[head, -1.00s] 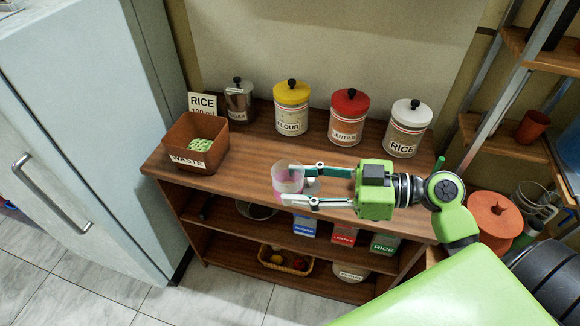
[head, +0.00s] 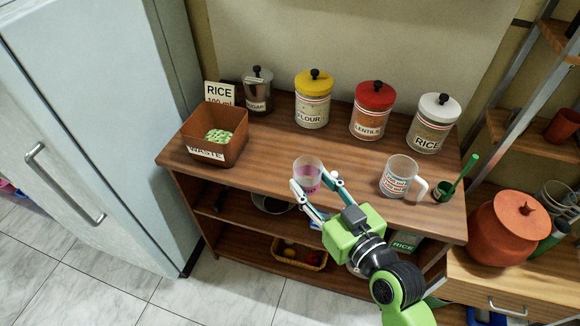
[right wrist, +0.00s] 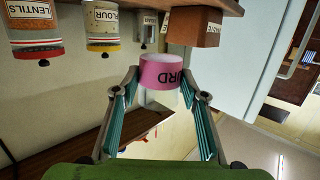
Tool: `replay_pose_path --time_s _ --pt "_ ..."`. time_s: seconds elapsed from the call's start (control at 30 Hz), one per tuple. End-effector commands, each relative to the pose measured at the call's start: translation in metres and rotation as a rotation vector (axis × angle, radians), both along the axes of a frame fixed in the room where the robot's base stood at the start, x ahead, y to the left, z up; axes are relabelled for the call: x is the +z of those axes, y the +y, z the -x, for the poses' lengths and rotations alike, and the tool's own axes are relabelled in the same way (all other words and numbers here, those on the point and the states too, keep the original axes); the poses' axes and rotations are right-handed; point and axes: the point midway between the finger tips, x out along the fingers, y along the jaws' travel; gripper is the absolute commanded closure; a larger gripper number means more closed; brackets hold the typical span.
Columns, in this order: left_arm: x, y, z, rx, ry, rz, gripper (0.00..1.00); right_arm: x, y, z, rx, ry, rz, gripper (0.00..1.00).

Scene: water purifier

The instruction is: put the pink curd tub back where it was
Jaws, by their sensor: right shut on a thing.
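My right gripper (head: 318,196) is shut on the pink curd tub (head: 307,174), a whitish cup with a pink band. The tub is upright at the front edge of the wooden counter (head: 260,163) in the head view. In the right wrist view the tub (right wrist: 162,74) sits between the two fingertips, its band lettering upside down and partly legible. I cannot tell whether its base touches the counter. My left gripper is not in view.
A brown waste box (head: 215,140) with green bits stands at the left. The flour (head: 313,97), lentils (head: 371,112) and rice (head: 433,122) canisters line the back. A measuring mug (head: 397,178) stands to the tub's right. The counter left of the tub is clear.

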Motion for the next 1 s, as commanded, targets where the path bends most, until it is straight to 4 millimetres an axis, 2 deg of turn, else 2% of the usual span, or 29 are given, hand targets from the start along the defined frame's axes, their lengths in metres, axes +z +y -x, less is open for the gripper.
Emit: replay_pose_path --time_s 0.03,0.2,0.37,0.73,0.8,1.0 --pt "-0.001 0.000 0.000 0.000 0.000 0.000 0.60 0.008 0.006 -0.001 -0.015 -0.004 -0.007 0.86" --pt "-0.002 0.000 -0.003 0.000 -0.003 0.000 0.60 0.025 0.019 -0.002 -0.049 -0.002 -0.003 0.86" --pt "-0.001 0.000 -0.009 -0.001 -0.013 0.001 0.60 0.026 0.024 -0.011 -0.059 0.000 0.003 0.86" --pt "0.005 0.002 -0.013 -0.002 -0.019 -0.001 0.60 -0.011 0.034 -0.097 -0.059 0.000 0.004 0.86" --pt "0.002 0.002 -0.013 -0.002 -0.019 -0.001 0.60 -0.030 0.035 -0.107 -0.058 0.005 0.006 0.86" --pt "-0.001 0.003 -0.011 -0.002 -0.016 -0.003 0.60 -0.057 0.038 -0.130 -0.058 0.002 0.006 0.86"
